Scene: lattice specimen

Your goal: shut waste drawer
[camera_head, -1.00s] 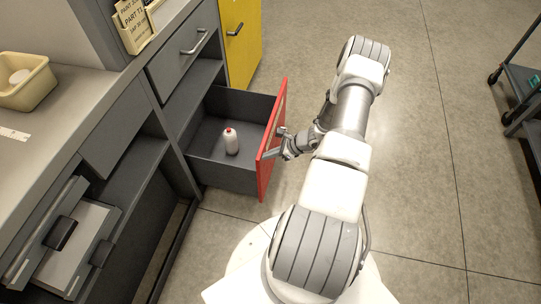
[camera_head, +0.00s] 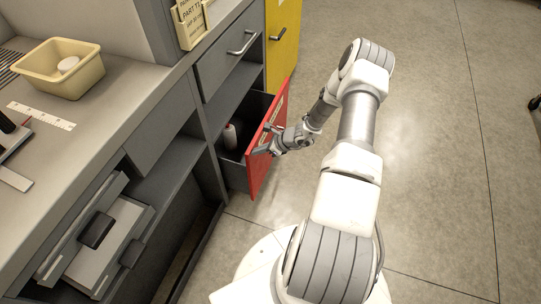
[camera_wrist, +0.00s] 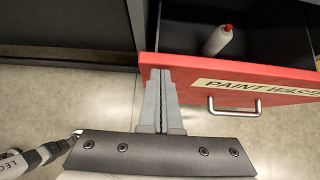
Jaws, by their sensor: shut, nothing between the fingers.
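The waste drawer (camera_head: 267,148) has a red front and is partly open, sticking out from the grey cabinet. In the wrist view its red front (camera_wrist: 185,63) bears a "PAINT WAS..." label (camera_wrist: 255,86) and a metal handle (camera_wrist: 234,107). A white bottle with a red cap (camera_head: 230,136) stands inside the drawer; it also shows in the wrist view (camera_wrist: 217,41). My gripper (camera_head: 262,150) is shut and empty, its fingertips at the drawer front. In the wrist view the closed fingertips (camera_wrist: 160,72) meet the red front left of the handle, seemingly touching it.
A grey drawer (camera_head: 228,55) above is shut. A yellow cabinet (camera_head: 283,40) stands beyond. The worktop holds a cream bin (camera_head: 58,75) and a white ruler strip (camera_head: 40,116).

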